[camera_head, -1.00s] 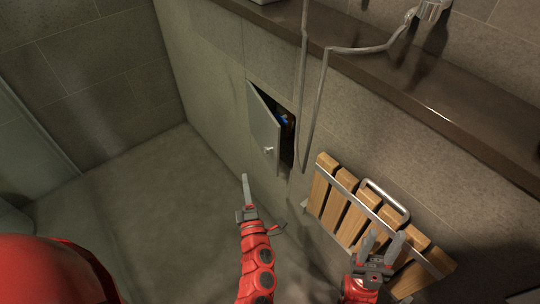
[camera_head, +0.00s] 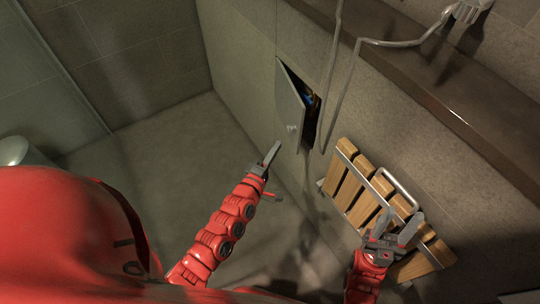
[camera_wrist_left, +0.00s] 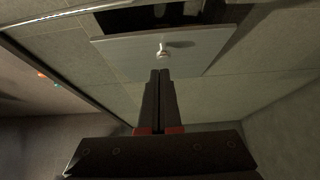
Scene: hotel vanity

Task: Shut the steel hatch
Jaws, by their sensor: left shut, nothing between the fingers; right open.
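The steel hatch (camera_head: 289,104) is a grey door with a small knob, standing ajar from the wall opening in the head view. A dark gap with blue and orange items inside shows at its right edge. In the left wrist view the hatch (camera_wrist_left: 190,50) is ahead, with its knob (camera_wrist_left: 162,50) just beyond my fingertips. My left gripper (camera_head: 272,154) is shut and empty, below and slightly left of the hatch, apart from it; its closed fingers (camera_wrist_left: 160,75) point at the door. My right gripper (camera_head: 394,228) is open in front of the wooden slats.
A folding wooden slatted seat (camera_head: 352,187) with a metal frame is on the wall at the right. A hose (camera_head: 336,80) hangs beside the hatch opening. A dark ledge (camera_head: 440,85) runs above.

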